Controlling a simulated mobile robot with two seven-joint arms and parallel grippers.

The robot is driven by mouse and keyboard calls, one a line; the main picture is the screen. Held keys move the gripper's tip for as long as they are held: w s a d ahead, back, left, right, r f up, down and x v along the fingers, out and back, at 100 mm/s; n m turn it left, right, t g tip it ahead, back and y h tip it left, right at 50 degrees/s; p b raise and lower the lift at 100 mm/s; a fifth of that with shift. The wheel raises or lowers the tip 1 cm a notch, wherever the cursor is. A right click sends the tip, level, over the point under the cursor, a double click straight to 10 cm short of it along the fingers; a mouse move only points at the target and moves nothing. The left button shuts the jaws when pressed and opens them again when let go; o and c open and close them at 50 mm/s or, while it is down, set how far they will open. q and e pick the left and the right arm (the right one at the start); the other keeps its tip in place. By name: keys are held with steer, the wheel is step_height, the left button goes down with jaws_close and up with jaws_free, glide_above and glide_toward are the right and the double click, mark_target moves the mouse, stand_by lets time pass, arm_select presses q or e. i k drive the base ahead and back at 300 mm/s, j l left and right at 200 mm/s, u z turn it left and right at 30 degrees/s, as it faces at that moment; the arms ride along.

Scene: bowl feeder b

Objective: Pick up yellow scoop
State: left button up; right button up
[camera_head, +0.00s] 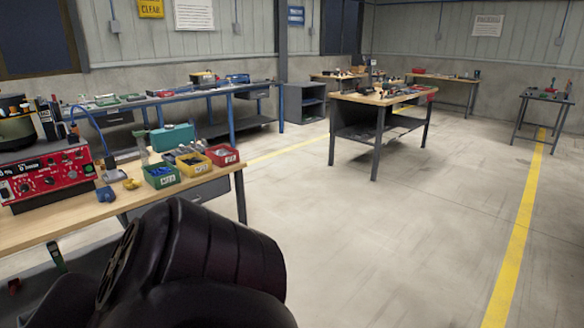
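A small yellow object (131,184) lies on the wooden top of the near workbench (60,222) at the left. It looks like the yellow scoop, but it is too small here to be certain. It lies between a blue item (106,194) and a green bin (162,176).
A red control box (48,176) stands at the bench's left. A yellow bin (193,164), a red bin (223,156) and a teal case (172,137) stand to the right. The floor right of the bench is open. Another workbench (385,97) stands farther back.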

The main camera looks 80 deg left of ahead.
mark_target(134, 184)
steer(key=u, duration=3.6)
steer(key=i+l, duration=0.15)
steer(key=i, duration=0.15)
steer(key=i+l+z, duration=0.1)
steer(key=i+l, duration=0.05)
steer(key=i, duration=0.1)
